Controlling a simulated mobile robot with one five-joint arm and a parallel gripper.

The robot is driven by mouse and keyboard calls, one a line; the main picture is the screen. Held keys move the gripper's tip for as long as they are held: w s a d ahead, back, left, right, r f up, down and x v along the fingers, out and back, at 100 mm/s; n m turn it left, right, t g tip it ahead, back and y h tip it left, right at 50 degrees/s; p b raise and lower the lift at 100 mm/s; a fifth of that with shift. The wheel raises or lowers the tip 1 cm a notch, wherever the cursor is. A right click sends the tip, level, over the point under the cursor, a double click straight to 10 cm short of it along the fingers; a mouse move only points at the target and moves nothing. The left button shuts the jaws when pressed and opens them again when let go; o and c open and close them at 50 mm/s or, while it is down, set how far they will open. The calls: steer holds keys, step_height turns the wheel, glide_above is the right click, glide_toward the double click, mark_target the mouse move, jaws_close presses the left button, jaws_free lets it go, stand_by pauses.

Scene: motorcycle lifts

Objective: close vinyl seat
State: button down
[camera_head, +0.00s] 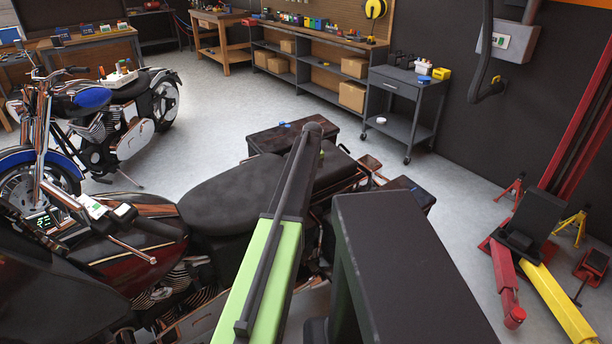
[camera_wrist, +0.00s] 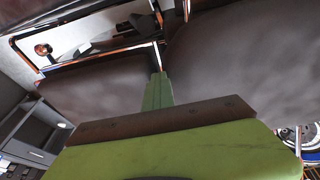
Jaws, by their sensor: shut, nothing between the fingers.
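The black vinyl seat (camera_head: 235,192) is on the dark red motorcycle in the foreground. Its broad front part looks nearly level in the head view, and a smaller rear pad (camera_head: 338,168) lies behind it. I cannot tell whether the seat is fully down. In the wrist view my gripper (camera_wrist: 158,78) has its green fingers together and empty. They point at the gap between a large dark seat surface (camera_wrist: 235,65) on the right and a smaller one on the left. I cannot tell whether they touch. In the head view my arm hides part of the seat and the fingers.
A blue motorcycle (camera_head: 85,98) stands at the back left. A grey wheeled cart (camera_head: 405,95) and a long shelf bench (camera_head: 310,60) line the back. A red and yellow lift (camera_head: 545,280) stands at the right. Open floor lies between.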

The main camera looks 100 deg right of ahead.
steer(key=shift+a+f, duration=0.3)
steer(key=shift+f, duration=0.05)
steer(key=s+r+p, duration=0.5)
steer(key=r+p, duration=0.8)
steer(key=p, duration=0.1)
steer(key=shift+a+r, duration=0.3)
steer(key=shift+r, duration=0.05)
